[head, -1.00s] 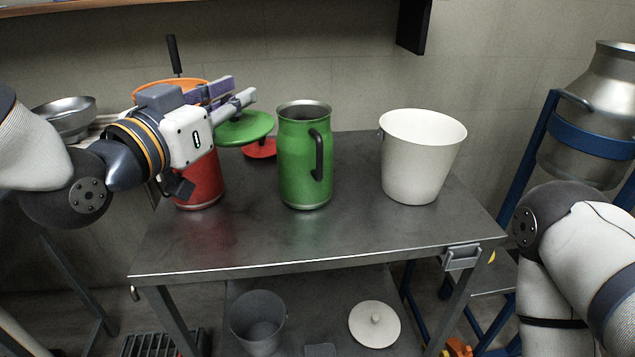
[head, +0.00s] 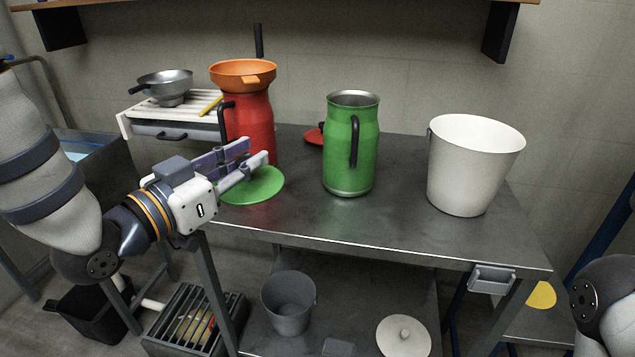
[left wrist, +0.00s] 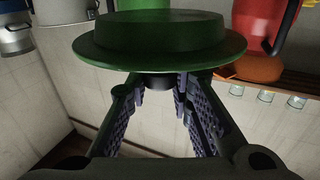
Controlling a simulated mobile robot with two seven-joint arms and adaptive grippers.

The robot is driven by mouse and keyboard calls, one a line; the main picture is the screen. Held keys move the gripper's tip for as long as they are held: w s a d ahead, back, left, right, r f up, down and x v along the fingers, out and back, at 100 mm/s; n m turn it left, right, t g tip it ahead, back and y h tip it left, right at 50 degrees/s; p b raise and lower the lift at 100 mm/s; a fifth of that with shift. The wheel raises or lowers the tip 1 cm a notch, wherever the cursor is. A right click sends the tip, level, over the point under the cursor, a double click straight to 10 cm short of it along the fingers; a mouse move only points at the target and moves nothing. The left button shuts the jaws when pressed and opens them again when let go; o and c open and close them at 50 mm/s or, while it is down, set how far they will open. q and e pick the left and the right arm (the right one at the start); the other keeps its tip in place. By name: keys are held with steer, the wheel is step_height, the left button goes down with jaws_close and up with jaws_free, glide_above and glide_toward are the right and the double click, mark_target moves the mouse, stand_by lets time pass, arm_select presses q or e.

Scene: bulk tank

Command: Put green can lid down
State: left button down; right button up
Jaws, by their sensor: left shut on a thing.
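The green can lid (head: 262,187) is a flat green disc, low at the left front part of the metal table (head: 400,235); I cannot tell if it touches the top. My left gripper (head: 247,168) is above it, shut on its knob, which the fingers partly hide. In the left wrist view the lid (left wrist: 160,45) fills the top between the fingers (left wrist: 168,88). The open green can (head: 350,150) stands upright to the right, its black handle facing front. My right gripper is out of view; only part of that arm shows at the right edge.
A red can (head: 250,120) with an orange funnel (head: 243,72) stands behind the lid. A red lid (head: 314,136) lies behind the green can. A white bucket (head: 473,165) stands at the right. The table front between lid and bucket is clear. A grey bucket (head: 289,305) is below.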

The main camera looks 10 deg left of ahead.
arm_select(q)
steer(key=w+f, duration=0.2)
steer(key=w, duration=0.1)
steer(key=w+d+f+b, duration=0.1)
steer(key=w+f, duration=0.1)
steer(key=f, duration=0.1)
steer(key=w+f+b, duration=0.1)
steer(key=w+f, duration=0.1)
steer(key=w, duration=0.1)
steer(key=shift+w+d+f, duration=0.3)
steer(key=shift+w+d, duration=0.05)
steer(key=shift+w+d+f+b, duration=0.1)
steer(key=shift+w+f+b, duration=0.15)
steer(key=shift+f, duration=0.7)
steer(key=shift+w+f+b, duration=0.15)
steer(key=shift+w+f, duration=0.05)
steer(key=shift+f, duration=0.7)
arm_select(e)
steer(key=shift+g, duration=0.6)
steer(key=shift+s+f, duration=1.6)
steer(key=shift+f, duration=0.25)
arm_select(q)
steer(key=shift+f, duration=0.15)
steer(key=c, duration=1.4)
jaws_free()
steer(key=shift+c, duration=0.2)
